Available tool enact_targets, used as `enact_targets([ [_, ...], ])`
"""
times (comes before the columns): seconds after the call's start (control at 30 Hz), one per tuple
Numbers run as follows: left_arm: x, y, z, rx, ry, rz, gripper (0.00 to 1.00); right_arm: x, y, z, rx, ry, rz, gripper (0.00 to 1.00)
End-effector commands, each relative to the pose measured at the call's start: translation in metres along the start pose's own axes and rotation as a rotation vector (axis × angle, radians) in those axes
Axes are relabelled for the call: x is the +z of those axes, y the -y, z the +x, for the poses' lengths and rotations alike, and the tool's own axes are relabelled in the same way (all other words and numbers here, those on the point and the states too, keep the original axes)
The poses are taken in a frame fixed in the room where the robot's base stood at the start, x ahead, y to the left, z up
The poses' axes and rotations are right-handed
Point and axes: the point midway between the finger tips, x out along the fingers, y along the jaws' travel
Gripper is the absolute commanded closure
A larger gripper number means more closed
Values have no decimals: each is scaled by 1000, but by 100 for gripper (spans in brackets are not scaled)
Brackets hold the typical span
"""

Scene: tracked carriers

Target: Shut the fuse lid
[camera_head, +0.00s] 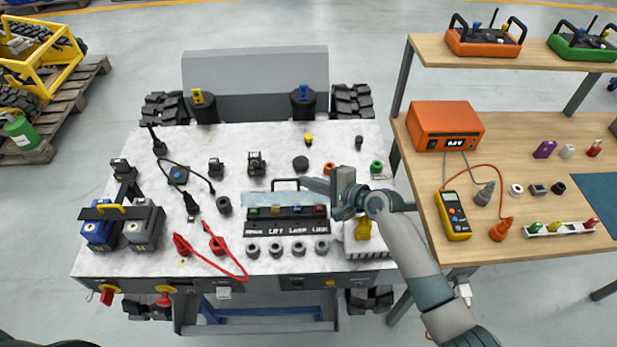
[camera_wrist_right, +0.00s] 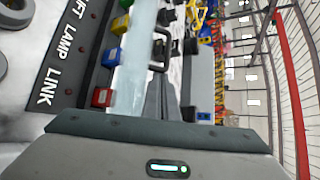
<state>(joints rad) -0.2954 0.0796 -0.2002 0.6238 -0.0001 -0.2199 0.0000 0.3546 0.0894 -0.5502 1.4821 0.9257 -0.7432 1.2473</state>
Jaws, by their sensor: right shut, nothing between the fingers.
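The fuse lid (camera_head: 258,198) is a clear, bluish panel with a black bar handle (camera_head: 285,181). It stands raised along the back of the fuse box (camera_head: 256,228), and the row of coloured fuses is uncovered in front of it. In the right wrist view the lid (camera_wrist_right: 134,65) runs beside the fuses, with its handle (camera_wrist_right: 164,48) beyond my fingertips. My right gripper (camera_head: 308,183) is shut and empty, reaching in from the right at the lid's right end, near the handle. Its fingers also show in the wrist view (camera_wrist_right: 162,88). I cannot tell whether they touch the lid. My left gripper is not in view.
Grey round knobs (camera_head: 276,249) line the front of the fuse box. A red cable (camera_head: 230,263) and a blue-black battery block (camera_head: 101,229) lie to the left. Small parts stand behind the lid. A wooden bench (camera_head: 530,255) with tools is at the right.

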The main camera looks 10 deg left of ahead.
Motion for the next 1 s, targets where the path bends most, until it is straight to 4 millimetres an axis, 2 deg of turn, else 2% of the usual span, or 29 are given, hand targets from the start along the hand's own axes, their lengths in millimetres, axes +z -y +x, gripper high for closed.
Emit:
enact_targets([
  [0.2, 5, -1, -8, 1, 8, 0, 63, 4, -2, -4, 1, 2, 3, 100],
  [0.77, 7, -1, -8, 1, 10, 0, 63, 5, -2, -4, 1, 2, 2, 100],
  [1.0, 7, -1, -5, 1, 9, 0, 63, 8, 6, -7, -1, 3, -1, 100],
])
